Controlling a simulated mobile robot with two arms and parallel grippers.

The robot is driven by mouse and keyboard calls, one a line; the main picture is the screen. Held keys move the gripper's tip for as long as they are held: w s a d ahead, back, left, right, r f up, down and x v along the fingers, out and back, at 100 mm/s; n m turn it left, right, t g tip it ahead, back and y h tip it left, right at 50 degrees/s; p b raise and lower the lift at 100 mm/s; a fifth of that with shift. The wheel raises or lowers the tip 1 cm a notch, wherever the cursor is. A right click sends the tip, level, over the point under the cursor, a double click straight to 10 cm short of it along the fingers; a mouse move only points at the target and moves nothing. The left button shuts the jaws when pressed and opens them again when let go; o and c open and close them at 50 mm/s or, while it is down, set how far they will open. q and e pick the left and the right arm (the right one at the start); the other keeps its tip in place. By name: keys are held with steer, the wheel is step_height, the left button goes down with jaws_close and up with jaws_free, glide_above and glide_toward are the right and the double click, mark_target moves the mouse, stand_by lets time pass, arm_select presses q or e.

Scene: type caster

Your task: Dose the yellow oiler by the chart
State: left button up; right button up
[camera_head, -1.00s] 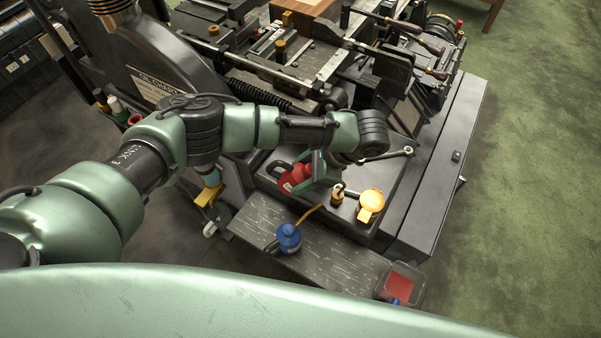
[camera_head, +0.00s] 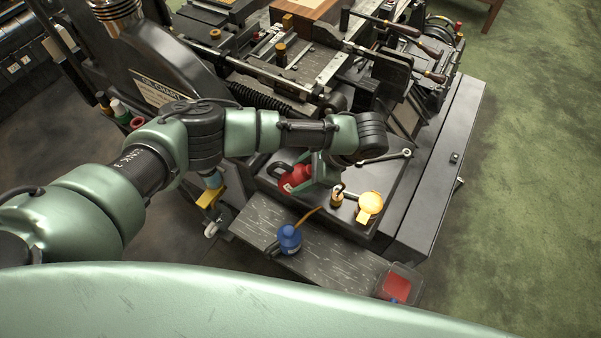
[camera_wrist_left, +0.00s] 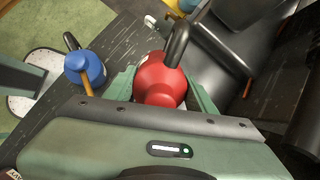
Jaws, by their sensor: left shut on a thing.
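My left gripper (camera_head: 318,172) is shut on the red oil can (camera_head: 297,179), which has a dark handle. In the left wrist view the red can (camera_wrist_left: 161,82) sits between the fingers; its spout is hidden. The yellow oiler (camera_head: 370,205), rounded with a flat tab, is on the dark machine top to the right of the red can, apart from it. A small amber cup (camera_head: 337,198) stands between them. The chart plate (camera_head: 163,87) is on the machine's dark housing; only its heading is partly readable. My right gripper is out of view.
A blue oil can (camera_head: 289,237) with an orange spout stands on the grey board (camera_head: 335,270); it also shows in the left wrist view (camera_wrist_left: 84,67). A clear tray (camera_head: 398,284) with something red is at the board's right end. A wrench-like lever (camera_head: 385,157) lies behind the oiler.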

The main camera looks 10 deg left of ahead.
arm_select(q)
steer(key=shift+f+b, duration=0.4)
steer(key=shift+f, duration=0.35)
stand_by(0.3)
steer(key=shift+r, duration=0.1)
steer(key=shift+r+p, duration=1)
steer(key=shift+p, duration=0.25)
steer(key=shift+f, duration=0.35)
steer(key=shift+f+b, duration=0.45)
steer(key=shift+f, duration=0.35)
steer(key=shift+r, duration=0.2)
steer(key=shift+r+p, duration=1)
steer(key=shift+p, duration=0.3)
steer(key=shift+f, duration=0.4)
